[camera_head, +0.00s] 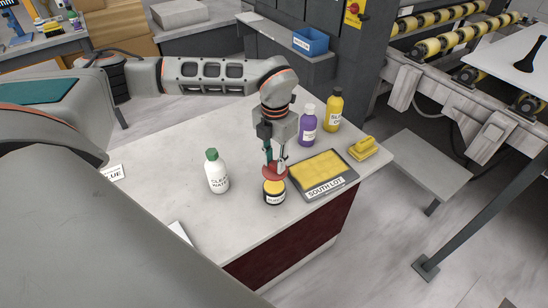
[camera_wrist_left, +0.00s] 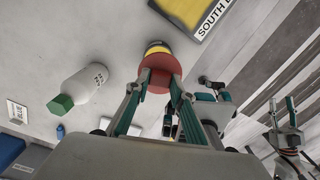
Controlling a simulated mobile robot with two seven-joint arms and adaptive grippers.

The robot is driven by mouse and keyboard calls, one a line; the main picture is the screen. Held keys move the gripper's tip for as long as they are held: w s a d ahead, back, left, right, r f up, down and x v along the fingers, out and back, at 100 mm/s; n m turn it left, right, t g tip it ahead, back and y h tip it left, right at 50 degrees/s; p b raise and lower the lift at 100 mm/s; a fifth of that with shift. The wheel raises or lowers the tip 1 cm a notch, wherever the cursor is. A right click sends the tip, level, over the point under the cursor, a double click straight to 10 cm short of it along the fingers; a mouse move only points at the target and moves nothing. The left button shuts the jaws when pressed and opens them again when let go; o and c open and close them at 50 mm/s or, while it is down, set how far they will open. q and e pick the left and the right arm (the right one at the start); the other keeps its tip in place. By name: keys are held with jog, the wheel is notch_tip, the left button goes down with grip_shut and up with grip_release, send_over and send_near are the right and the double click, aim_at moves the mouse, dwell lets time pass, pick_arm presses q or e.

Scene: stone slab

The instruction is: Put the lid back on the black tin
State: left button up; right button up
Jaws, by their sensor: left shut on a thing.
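The black tin (camera_head: 274,198) stands on the stone slab near its front edge, with a pale label and yellow showing at its open top. My left gripper (camera_head: 274,162) points down over it, shut on the red round lid (camera_head: 274,172). The lid is just above the tin, slightly tilted, with yellow visible below its rim. In the left wrist view the lid (camera_wrist_left: 160,70) sits between the fingertips and covers most of the tin (camera_wrist_left: 157,46). Whether lid and tin touch is unclear. My right gripper (camera_wrist_left: 284,118) shows at the wrist view's right edge, its fingers apart and empty.
A tray of yellow labelled SOUTH LOT (camera_head: 318,174) lies right of the tin. A white bottle with green cap (camera_head: 217,172) stands left. Bare slab (camera_head: 235,222) lies in front.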

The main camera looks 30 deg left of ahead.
aim_at(274, 163)
pick_arm(q)
jog(key=shift+a+f+n, duration=0.2)
jog(key=shift+n, duration=0.7)
jog(key=shift+f+b, duration=0.55)
jog(key=shift+f, duration=0.05)
notch_tip(274, 163, down, 2)
jog(key=shift+f+b, duration=0.1)
jog(key=shift+b, duration=0.8)
jog(key=shift+f+b, duration=0.7)
jog(key=shift+f, duration=0.75)
jog(key=shift+r+p, duration=0.1)
jog(key=shift+p, duration=0.25)
jog(key=shift+f, duration=0.2)
